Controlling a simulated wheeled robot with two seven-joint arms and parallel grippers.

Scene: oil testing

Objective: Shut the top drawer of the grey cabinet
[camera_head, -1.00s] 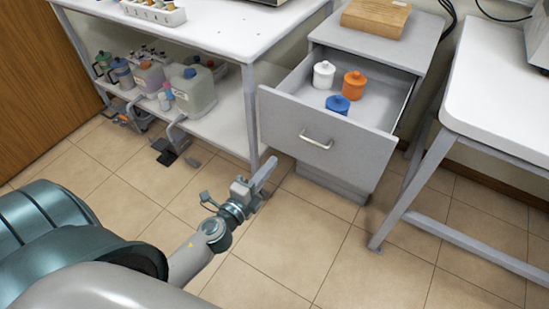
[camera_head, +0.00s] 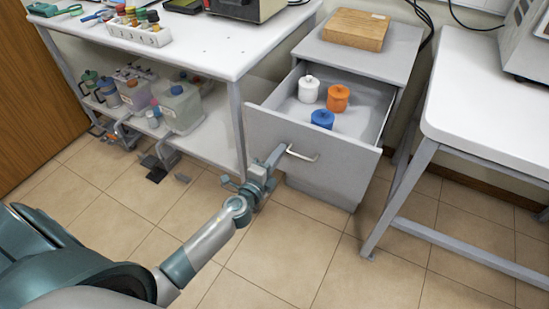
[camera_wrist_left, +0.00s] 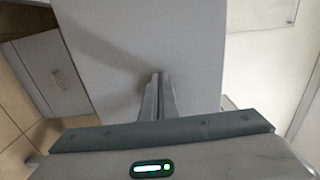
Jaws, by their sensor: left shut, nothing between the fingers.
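The grey cabinet (camera_head: 375,60) stands between two tables. Its top drawer (camera_head: 262,135) is pulled out, with a pale bar handle (camera_head: 303,155) on its front. A white jar (camera_head: 308,89), an orange jar (camera_head: 338,98) and a blue jar (camera_head: 322,119) stand inside. My left gripper (camera_head: 280,149) is shut and empty, with its tips at the drawer front beside the handle's left end. In the left wrist view its closed fingers (camera_wrist_left: 161,78) point at the grey drawer front (camera_wrist_left: 130,40); I cannot tell whether they touch it. My right gripper is out of view.
A wooden block (camera_head: 356,28) lies on the cabinet. The left table (camera_head: 215,45) has a lower shelf with several containers, close to the drawer's left side. The right table (camera_head: 490,115) stands close on the right. The tiled floor in front is clear.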

